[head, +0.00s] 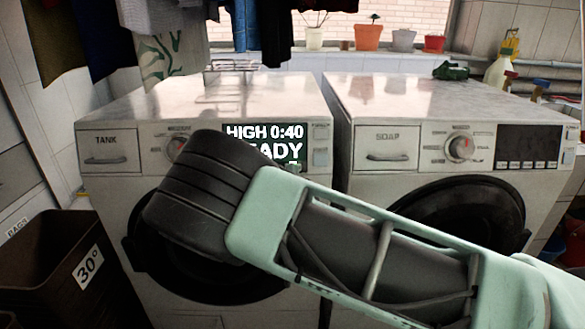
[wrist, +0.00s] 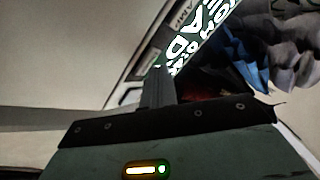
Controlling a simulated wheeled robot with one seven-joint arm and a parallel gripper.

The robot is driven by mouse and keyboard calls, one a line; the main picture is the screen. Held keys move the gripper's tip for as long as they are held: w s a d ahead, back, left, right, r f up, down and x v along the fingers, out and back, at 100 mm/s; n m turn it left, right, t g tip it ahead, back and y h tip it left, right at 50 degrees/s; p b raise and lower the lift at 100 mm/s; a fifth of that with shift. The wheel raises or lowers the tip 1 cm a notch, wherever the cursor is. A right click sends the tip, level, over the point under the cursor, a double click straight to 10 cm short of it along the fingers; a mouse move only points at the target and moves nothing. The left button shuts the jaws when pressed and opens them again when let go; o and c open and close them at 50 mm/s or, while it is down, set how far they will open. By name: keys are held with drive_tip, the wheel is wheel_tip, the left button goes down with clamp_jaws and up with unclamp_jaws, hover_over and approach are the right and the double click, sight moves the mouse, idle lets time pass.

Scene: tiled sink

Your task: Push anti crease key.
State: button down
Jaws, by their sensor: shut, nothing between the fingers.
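The left machine (head: 100,185) has a drawer marked TANK and a lit display (head: 268,132). The display shows HIGH 0:40 and, partly covered, what looks like READY. My arm crosses in front of it and hides the panel below the display, so I cannot make out the anti crease key. In the wrist view my gripper (wrist: 157,84) is shut and empty, its tip beside the tilted lit display (wrist: 190,48). I cannot tell whether it touches the panel.
A second machine (head: 375,190) with a dark display stands to the right. A brown bin (head: 60,260) marked 30° stands at the lower left. Clothes hang at the upper left. Pots line the window sill. A wire rack (head: 230,66) sits on the left machine.

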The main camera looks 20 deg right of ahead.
drive_tip(key=shift+s+a+r, duration=0.1)
drive_tip(key=shift+s, duration=0.15)
drive_tip(key=s+a+r+p, duration=0.1)
drive_tip(key=s+r, duration=0.1)
drive_tip(key=s, duration=0.3)
drive_tip(key=shift+s+a, duration=0.2)
drive_tip(key=shift+a, duration=0.15)
idle(0.5)
